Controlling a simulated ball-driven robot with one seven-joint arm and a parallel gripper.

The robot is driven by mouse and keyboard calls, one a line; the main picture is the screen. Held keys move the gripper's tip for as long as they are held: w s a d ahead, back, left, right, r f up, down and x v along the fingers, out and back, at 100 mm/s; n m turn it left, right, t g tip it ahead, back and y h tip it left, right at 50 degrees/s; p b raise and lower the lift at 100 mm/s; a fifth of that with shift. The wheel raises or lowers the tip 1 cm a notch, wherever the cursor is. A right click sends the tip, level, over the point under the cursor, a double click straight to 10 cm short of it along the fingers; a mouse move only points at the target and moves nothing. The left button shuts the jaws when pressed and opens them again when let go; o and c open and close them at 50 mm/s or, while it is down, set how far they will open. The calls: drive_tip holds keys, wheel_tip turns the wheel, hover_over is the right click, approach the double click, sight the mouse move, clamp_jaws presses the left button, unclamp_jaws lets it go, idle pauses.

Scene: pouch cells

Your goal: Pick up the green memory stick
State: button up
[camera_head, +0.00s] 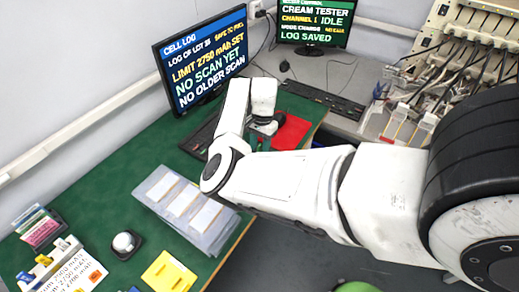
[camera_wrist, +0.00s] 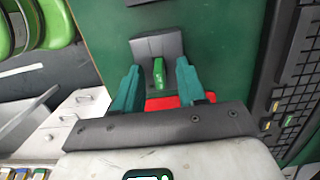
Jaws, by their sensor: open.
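The green memory stick (camera_wrist: 158,74) shows in the wrist view, upright in the picture against a dark grey block (camera_wrist: 150,47). My gripper (camera_wrist: 158,67) is open, with one teal finger on each side of the stick. A gap shows between the stick and each finger, and nothing is held. I cannot tell how far the fingertips are above the stick. In the head view my arm's end is over the far part of the green bench (camera_head: 110,180), beside a red mat (camera_head: 291,132). The stick cannot be made out there.
A keyboard (camera_wrist: 300,85) lies close to the right of my gripper in the wrist view. A monitor (camera_head: 203,60) stands behind the arm. A tray of pouch cells (camera_head: 160,172) lies on the near bench. A second monitor (camera_head: 313,25) and a cell rack (camera_head: 470,40) stand at the back.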

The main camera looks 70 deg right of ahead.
drive_tip(key=shift+c, duration=0.4)
clamp_jaws()
